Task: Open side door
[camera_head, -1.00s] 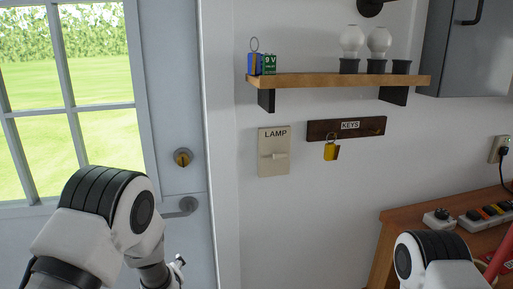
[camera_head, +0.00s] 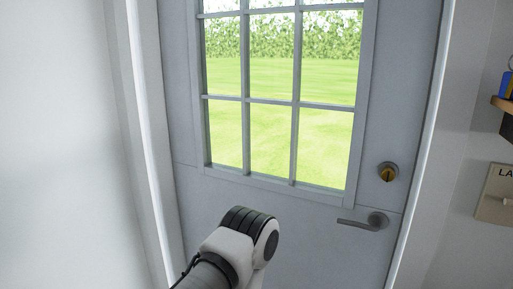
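The side door (camera_head: 310,215) is a pale grey door with a paned window (camera_head: 275,110) in its upper half, and it looks shut in its frame. Its lever handle (camera_head: 366,222) is on the right side of the door, pointing left and about level. A round brass-coloured lock (camera_head: 387,171) sits above the handle. My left arm shows at the bottom centre, left of and apart from the handle in the picture. Its gripper is below the picture's edge or hidden behind the arm. My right arm and gripper are out of view.
A white door frame (camera_head: 422,150) edges the door on the right. A bare white wall (camera_head: 50,150) fills the left.

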